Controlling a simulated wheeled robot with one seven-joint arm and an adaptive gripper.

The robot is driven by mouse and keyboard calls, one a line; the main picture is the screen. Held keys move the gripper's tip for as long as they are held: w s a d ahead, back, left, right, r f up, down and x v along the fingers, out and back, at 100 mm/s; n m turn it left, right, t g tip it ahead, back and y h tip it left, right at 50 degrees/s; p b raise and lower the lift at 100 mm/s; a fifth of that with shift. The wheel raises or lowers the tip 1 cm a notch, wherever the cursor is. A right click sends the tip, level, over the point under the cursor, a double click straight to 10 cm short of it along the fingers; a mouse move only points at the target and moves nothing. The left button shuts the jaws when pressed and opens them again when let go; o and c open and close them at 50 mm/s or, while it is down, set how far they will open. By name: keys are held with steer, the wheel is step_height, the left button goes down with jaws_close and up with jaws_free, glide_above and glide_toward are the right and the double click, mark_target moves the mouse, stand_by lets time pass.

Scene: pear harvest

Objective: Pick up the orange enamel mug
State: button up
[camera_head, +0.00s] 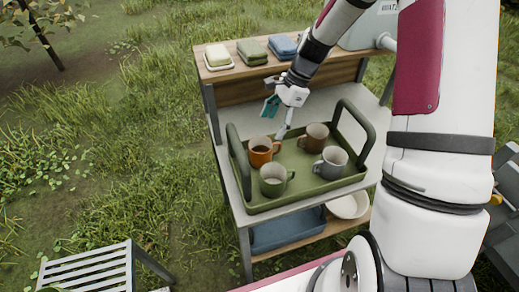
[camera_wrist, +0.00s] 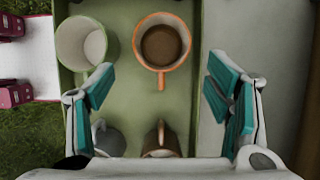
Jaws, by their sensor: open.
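The orange enamel mug (camera_head: 262,151) stands upright on the left side of a green tray (camera_head: 250,206). In the wrist view the orange mug (camera_wrist: 161,47) shows from above with brown liquid inside and its handle pointing down the picture. My gripper (camera_head: 277,117) is above the back part of the tray, apart from the mug. In the wrist view my gripper (camera_wrist: 160,90) is open and empty, and the orange mug shows beyond the gap between its fingers.
A green mug (camera_head: 273,179), a brown mug (camera_head: 314,137) and a grey-blue mug (camera_head: 331,162) share the tray. The tray has tall handles at both ends. A shelf with soap-like blocks (camera_head: 252,48) stands behind. A white bowl (camera_head: 348,205) and blue bin (camera_head: 288,230) sit below.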

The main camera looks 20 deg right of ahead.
mark_target(265, 142)
steer(key=x, duration=0.8)
steer(key=shift+p, duration=0.3)
steer(key=shift+p+x, duration=0.45)
steer(key=shift+x, duration=1.95)
steer(key=shift+w+d, duration=0.1)
steer(key=c, duration=1)
